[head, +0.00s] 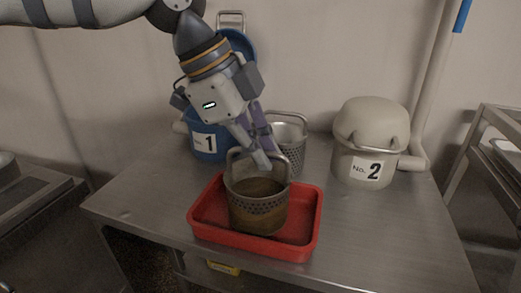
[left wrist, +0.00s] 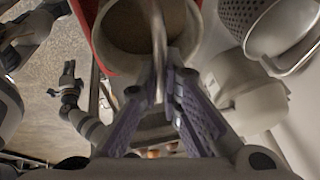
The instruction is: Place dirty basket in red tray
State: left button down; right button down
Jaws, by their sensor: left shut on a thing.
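The dirty basket (head: 258,212), a brown-stained perforated metal basket with a wire handle, is upright inside the walls of the red tray (head: 310,225) in the head view. I cannot tell whether its bottom touches the tray floor. My left gripper (head: 262,160) comes down from above and is shut on the basket's handle. In the left wrist view the purple fingers of my left gripper (left wrist: 162,80) close around the handle, with the basket (left wrist: 135,40) beyond. My right gripper (left wrist: 68,78) shows small at the left wrist view's left; its finger state is unclear.
A cleaner metal basket (head: 290,150) stands just behind the tray. A blue pot marked 1 (head: 208,142) is at the back left, a cream pot marked No. 2 (head: 368,150) at the back right. The steel table (head: 385,235) is clear right of the tray.

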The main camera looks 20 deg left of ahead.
pick_arm(q)
jog(key=c, duration=1.8)
grip_release()
jog(key=shift+f, duration=0.1)
jog(key=v, duration=1.2)
